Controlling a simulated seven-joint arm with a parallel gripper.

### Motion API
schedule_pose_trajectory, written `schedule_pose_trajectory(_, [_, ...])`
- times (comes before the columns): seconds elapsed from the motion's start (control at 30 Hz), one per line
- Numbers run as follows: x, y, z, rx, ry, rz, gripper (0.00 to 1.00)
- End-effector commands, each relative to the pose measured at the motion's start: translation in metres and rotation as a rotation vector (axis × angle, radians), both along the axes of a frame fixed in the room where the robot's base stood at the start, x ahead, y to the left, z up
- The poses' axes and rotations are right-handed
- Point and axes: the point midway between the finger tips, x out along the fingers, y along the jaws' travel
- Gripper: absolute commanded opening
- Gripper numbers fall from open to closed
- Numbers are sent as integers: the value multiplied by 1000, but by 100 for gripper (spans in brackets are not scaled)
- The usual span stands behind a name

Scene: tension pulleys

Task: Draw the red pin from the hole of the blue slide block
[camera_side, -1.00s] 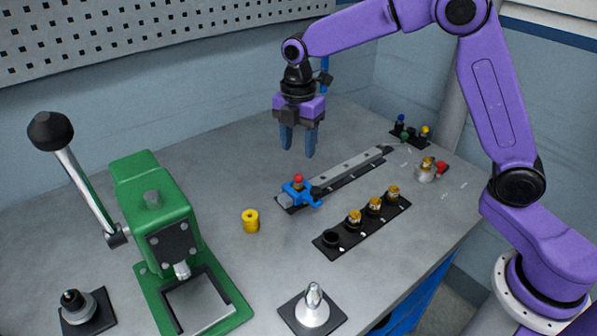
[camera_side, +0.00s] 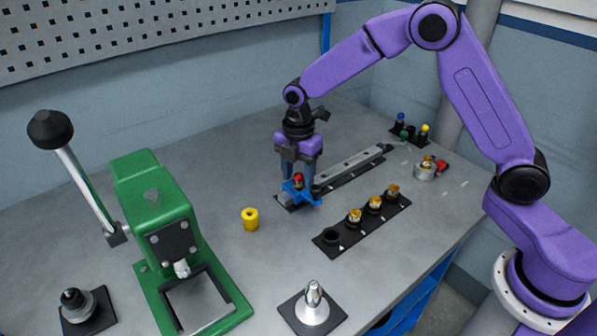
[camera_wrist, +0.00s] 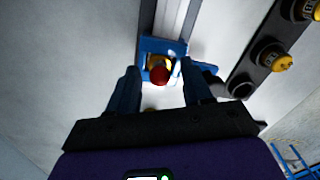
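The blue slide block (camera_side: 306,197) sits on the near end of the grey rail (camera_side: 349,168). The red pin (camera_side: 298,179) stands in the top of the block, and its round red head shows. In the wrist view the red pin (camera_wrist: 160,76) is seen from above over the blue slide block (camera_wrist: 176,47). My gripper (camera_side: 299,176) is down at the block, pointing downward. In the wrist view the fingers of my gripper (camera_wrist: 160,85) are apart, one on each side of the red head, with visible gaps and nothing held.
A black holder (camera_side: 334,236) with several brass-coloured pulleys lies right of the rail. A yellow part (camera_side: 250,219) stands left of the block. A green press (camera_side: 165,225) is farther left. A silver cone (camera_side: 313,304) stands in front. A small rack (camera_side: 410,131) of coloured pins is at the back.

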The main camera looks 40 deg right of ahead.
Motion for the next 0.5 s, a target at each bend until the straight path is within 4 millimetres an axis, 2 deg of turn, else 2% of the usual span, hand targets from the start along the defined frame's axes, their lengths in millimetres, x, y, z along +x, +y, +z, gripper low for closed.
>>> schedule_pose_trajectory(0.03, [0,0,0,0,0,0,34])
schedule_pose_trajectory(0.13, [0,0,0,0,0,0,2])
schedule_pose_trajectory(0.5, [0,0,2,0,0,0,0])
